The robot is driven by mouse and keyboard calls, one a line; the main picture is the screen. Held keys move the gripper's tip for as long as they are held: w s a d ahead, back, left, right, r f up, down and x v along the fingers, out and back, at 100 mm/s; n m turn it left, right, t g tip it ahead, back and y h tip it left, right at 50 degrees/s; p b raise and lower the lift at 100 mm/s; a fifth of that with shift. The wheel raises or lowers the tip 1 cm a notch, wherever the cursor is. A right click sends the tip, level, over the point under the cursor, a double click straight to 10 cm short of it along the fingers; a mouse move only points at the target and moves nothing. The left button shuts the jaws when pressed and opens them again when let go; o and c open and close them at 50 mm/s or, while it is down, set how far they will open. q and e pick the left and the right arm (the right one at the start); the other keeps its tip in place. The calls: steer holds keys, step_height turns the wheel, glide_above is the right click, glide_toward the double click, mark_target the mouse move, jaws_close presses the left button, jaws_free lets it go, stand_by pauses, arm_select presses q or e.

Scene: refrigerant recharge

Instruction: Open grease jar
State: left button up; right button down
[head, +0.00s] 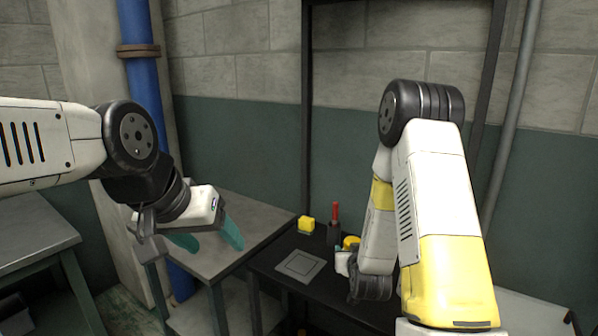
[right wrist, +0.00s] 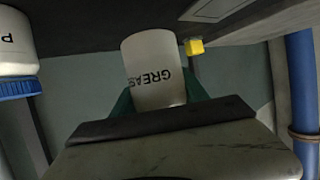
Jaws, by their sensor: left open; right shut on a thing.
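The grease jar (right wrist: 152,65) is a white cylinder with black lettering, seen upside down in the right wrist view. My right gripper (right wrist: 160,98) is shut on it, with green fingers on both sides. The jar's lid end is hidden behind the gripper in that view. In the head view my right gripper (head: 346,262) is low over the black table, mostly hidden by its own wrist. A round yellow part (head: 351,242) shows beside it; I cannot tell whether it is the jar's lid. My left gripper (head: 208,241) is open and empty over the grey table at left.
A yellow block (head: 306,224) and a red-handled tool (head: 335,217) in a dark holder stand at the back of the black table (head: 322,290). A flat grey square plate (head: 300,265) lies there. Another white jar with a blue lid (right wrist: 18,88) shows in the right wrist view.

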arm_select(q)
steer(key=shift+w, duration=0.15)
steer(key=shift+c, duration=0.4)
steer(key=w+d+f+m+g+y, duration=0.1)
steer(key=w+d+f+m+g, duration=0.15)
steer(key=w+d+m, duration=0.55)
steer(key=w+d+f+m+g, duration=0.25)
steer(key=w+d+m, duration=0.25)
steer(key=w+m, duration=0.6)
steer(key=w+d+f+m, duration=0.2)
steer(key=d+f, duration=0.1)
steer(key=f, duration=0.4)
steer(key=w+d+f+m+g+y, duration=0.1)
steer(key=w+d+f+m, duration=0.2)
steer(key=f, duration=0.4)
steer(key=shift+d+f, duration=0.2)
steer(key=shift+d, duration=0.25)
arm_select(e)
steer(key=s+a+f+n+g+y, duration=0.2)
steer(key=a+n+y, duration=0.5)
steer(key=a, duration=0.5)
steer(key=shift+s+f+n+g+y, duration=0.2)
steer(key=shift+n+g+y, duration=0.2)
steer(key=shift+y, duration=0.3)
